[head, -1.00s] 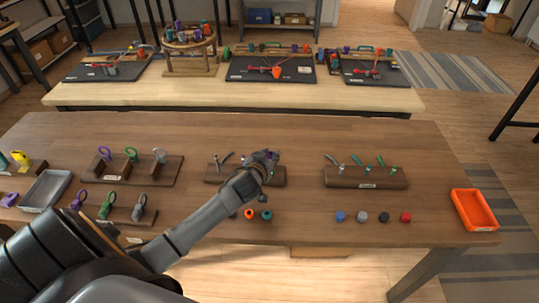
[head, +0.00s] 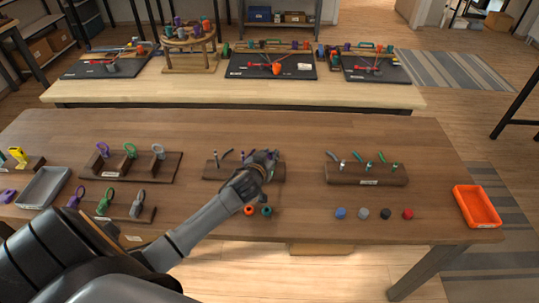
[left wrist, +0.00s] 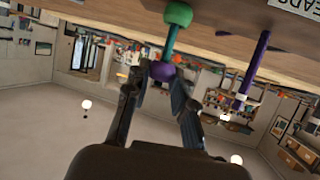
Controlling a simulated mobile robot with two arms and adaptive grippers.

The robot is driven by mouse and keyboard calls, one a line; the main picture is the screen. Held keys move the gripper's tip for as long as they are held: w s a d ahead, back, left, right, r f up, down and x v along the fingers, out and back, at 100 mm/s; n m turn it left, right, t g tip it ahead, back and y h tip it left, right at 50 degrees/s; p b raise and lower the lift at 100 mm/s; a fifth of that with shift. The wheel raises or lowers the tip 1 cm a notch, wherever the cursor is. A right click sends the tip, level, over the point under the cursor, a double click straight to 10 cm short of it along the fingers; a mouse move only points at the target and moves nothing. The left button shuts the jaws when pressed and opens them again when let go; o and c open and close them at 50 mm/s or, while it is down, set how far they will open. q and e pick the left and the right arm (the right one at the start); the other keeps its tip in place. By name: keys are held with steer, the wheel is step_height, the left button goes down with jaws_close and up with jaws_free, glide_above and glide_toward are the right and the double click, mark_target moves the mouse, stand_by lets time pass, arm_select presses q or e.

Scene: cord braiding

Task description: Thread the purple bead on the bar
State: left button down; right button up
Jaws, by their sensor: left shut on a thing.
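My left gripper (head: 266,157) is over the right part of a wooden block (head: 212,172) and hides much of it. In the left wrist view, which looks upside down, the gripper (left wrist: 158,84) is shut on a purple bead (left wrist: 162,71). The bead is at the free tip of a green bar (left wrist: 168,46). I cannot tell whether the bar is inside its hole or just behind it. A green bead (left wrist: 178,14) sits around that bar near the block. A purple bar (left wrist: 246,78) stands to the right, apart from the gripper. My right gripper is not in view.
Orange (head: 249,210) and teal (head: 267,211) beads lie in front of the block. A second block (head: 366,176) with bars stands right, with several beads before it. An orange tray (head: 477,207) is at the right edge. A grey tray (head: 42,188) is at left.

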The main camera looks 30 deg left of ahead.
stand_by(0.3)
arm_select(q)
steer(key=c, duration=0.7)
jaws_free()
steer(key=shift+s, duration=0.1)
steer(key=shift+s+d+r+p, duration=0.2)
steer(key=shift+s+r+p, duration=0.1)
steer(key=shift+s+p, duration=0.25)
steer(key=p+v, duration=0.2)
steer(key=v, duration=0.2)
steer(key=shift+s+p, duration=0.3)
steer(key=shift+p, duration=0.05)
